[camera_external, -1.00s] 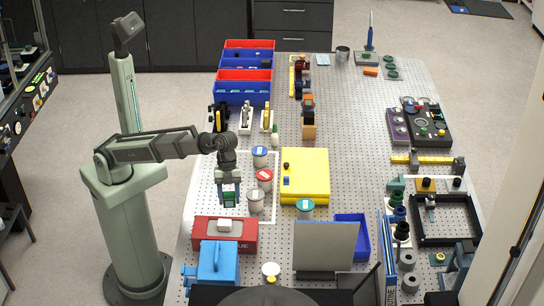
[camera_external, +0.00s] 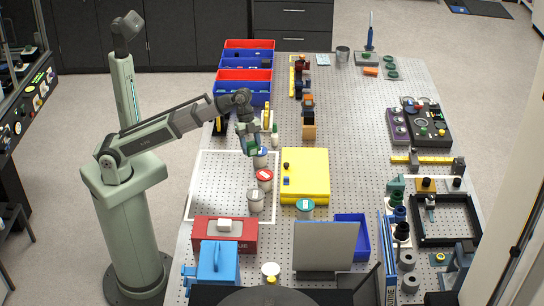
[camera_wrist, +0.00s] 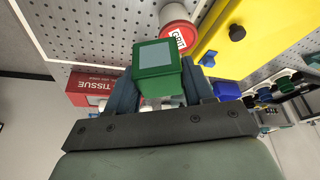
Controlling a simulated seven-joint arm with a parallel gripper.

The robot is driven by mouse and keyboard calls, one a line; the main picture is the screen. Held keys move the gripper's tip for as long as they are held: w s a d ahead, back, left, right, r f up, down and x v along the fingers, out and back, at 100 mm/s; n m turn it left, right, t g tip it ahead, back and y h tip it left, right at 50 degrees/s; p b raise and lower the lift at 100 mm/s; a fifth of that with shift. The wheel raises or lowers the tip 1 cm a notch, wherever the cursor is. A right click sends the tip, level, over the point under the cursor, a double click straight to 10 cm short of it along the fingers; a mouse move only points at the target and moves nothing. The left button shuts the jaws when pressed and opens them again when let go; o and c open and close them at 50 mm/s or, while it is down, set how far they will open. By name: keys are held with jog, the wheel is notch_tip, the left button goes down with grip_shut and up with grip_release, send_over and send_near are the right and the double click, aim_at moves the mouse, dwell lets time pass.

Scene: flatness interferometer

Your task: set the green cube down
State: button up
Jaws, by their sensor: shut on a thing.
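The green cube (camera_wrist: 156,66) has a pale grey-blue square on the face toward the wrist camera. My gripper (camera_wrist: 160,92) is shut on it, with a dark finger on each side. The cube is small and mostly hidden by the fingers there. I cannot tell its height above the table.
A yellow case (camera_external: 308,172) is farther right. A red tissue box (camera_external: 240,238) is in front; blue bins (camera_external: 243,94) are behind.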

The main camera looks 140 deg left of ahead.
jog(key=s+a+n+y, duration=0.1)
jog(key=s+a+n, duration=0.1)
jog(key=s+a, duration=0.6)
jog(key=s+a+n, duration=0.1)
jog(key=s+a, duration=0.3)
jog(key=s, duration=0.9)
jog(key=shift+w+a+f, duration=0.1)
jog(key=shift+a+f, duration=0.05)
jog(key=shift+f, duration=7.45)
jog(key=shift+f, duration=0.15)
jog(key=o, duration=1.2)
jog(key=shift+c, duration=0.2)
jog(key=v, duration=1.2)
